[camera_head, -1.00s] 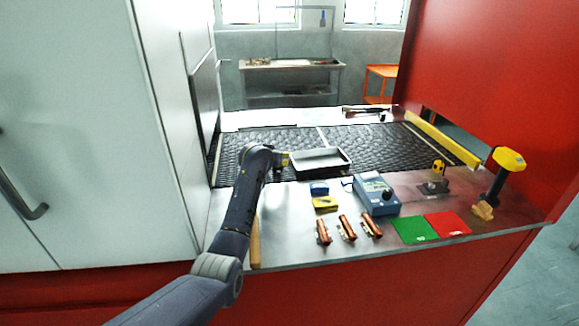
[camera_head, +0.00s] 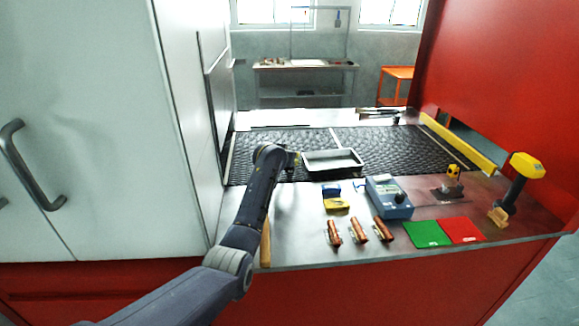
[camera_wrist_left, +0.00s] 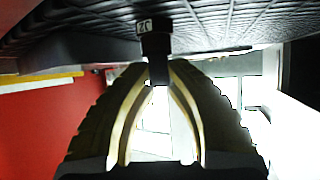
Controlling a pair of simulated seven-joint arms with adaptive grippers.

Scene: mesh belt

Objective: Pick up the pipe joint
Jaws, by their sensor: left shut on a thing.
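In the head view, my left gripper (camera_head: 292,160) is over the belt's near edge, just left of the grey tray (camera_head: 335,171). The fitting is too small to make out there. My right gripper is not in view.
The dark mesh belt (camera_head: 390,143) is mostly clear. On the metal ledge are several copper pieces (camera_head: 358,231), a blue meter (camera_head: 388,197), green (camera_head: 427,234) and red (camera_head: 463,230) mats, and a yellow-headed scanner (camera_head: 519,178). A white cabinet (camera_head: 85,100) stands at left.

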